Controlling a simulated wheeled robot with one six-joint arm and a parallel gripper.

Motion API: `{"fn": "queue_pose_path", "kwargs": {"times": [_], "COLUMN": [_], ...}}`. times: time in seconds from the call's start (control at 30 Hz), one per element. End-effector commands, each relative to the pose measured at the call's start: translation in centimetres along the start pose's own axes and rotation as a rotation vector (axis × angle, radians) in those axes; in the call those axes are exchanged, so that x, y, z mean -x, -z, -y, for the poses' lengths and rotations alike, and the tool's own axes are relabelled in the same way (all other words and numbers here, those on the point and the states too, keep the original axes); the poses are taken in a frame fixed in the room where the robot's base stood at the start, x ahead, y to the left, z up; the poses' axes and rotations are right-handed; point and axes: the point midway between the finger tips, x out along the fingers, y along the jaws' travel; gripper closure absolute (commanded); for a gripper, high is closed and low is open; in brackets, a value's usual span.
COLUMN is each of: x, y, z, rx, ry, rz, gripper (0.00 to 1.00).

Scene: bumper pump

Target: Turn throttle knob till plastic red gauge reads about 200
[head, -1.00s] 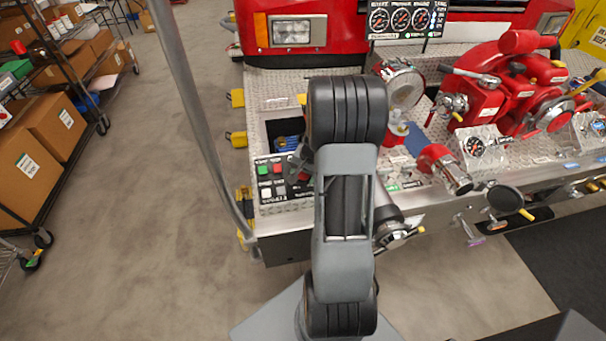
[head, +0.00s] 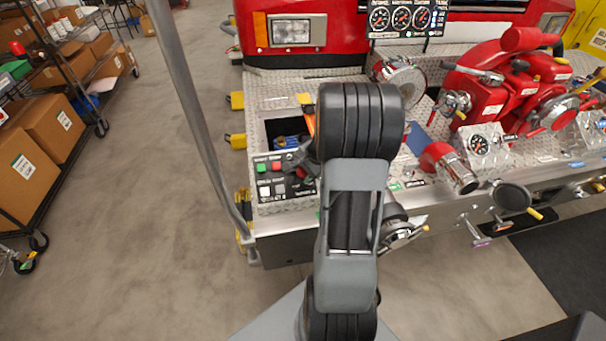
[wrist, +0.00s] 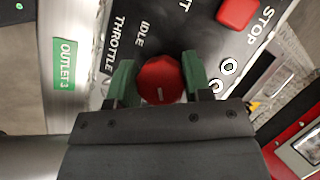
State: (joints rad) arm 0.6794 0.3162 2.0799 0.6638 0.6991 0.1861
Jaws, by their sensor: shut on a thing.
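The throttle knob (wrist: 162,80) is round and red with a white mark, on a black panel lettered "THROTTLE" and "IDLE" in the wrist view. My gripper (wrist: 160,82) has its green fingers on both sides of the knob, shut on it. In the head view my arm hides the knob, and part of my gripper (head: 298,160) shows at the control panel (head: 268,203). Round gauges stand in a row on the panel (head: 402,17) at the top; their readings are too small to tell. Another gauge (head: 479,144) sits right of my arm.
A red button (wrist: 237,12) marked "STOP" is close to my gripper. A green "OUTLET 3" label (wrist: 65,64) is at the left. Red pump fittings (head: 490,95) stand at the right, and a grey pole (head: 185,90) rises at the left.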

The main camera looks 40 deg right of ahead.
Motion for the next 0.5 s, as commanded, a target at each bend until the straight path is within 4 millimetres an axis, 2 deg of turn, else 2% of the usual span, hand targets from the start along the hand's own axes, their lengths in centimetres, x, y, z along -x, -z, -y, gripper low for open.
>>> {"fn": "queue_pose_path", "kwargs": {"times": [0.1,0.13,0.2,0.37,0.5], "x": [0.08,0.08,0.08,0.08,0.07], "y": [-0.05,-0.05,-0.04,0.02,0.04], "z": [0.14,0.15,0.14,0.06,0.01], "rx": [0.001,0.001,0.002,0.001,0.001], "ry": [0.001,0.001,0.001,0.000,0.000], "rz": [0.001,0.001,0.000,0.000,0.000], "gripper": [0.78,0.52,0.46,0.30,0.29]}}
